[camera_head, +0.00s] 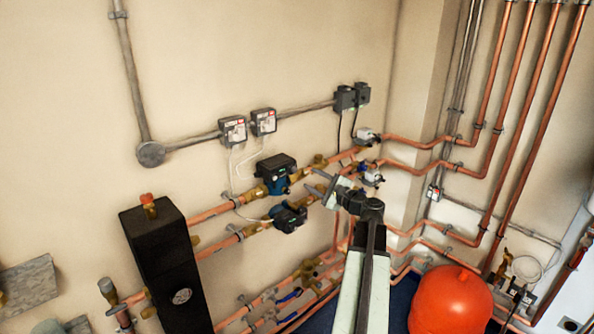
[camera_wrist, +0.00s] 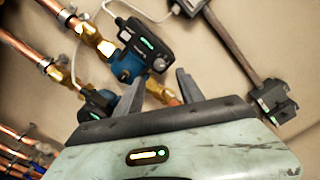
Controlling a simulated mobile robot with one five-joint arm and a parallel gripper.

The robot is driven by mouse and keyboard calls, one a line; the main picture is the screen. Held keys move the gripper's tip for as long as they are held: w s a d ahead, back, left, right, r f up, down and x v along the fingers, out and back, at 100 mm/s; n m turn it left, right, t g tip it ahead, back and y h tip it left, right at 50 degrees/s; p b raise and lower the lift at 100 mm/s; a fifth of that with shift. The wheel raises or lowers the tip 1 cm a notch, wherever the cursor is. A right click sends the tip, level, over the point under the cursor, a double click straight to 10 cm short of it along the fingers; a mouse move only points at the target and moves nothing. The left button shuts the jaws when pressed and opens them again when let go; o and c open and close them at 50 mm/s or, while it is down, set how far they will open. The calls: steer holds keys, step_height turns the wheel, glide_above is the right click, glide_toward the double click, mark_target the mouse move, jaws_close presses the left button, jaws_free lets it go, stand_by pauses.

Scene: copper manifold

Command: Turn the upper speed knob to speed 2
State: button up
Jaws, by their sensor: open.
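The upper pump (camera_head: 276,173) has a black head and a blue body and sits on the upper copper pipe. It also shows in the wrist view (camera_wrist: 128,66), with a green-lit strip on its black head. My gripper (camera_head: 316,182) is open and empty, to the right of the upper pump. In the wrist view, its two fingers (camera_wrist: 161,76) are spread apart, with the upper pump beyond them.
Copper pipes (camera_head: 215,211) with brass valves run along the wall beside the pumps. A black tank (camera_head: 165,262) stands at left. A red vessel (camera_head: 450,300) stands at lower right. Two grey control boxes (camera_head: 233,130) (camera_head: 263,121) are on the wall above.

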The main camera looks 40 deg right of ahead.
mark_target(295, 171)
steer(key=w, duration=0.7)
steer(key=shift+w+d, duration=0.2)
steer(key=shift+w, duration=0.15)
jaws_close()
steer(key=shift+s+a+f, duration=0.1)
steer(key=shift+s+a, duration=0.05)
steer(key=shift+a, duration=0.25)
steer(key=shift+d, duration=0.25)
steer(key=shift+n, duration=0.3)
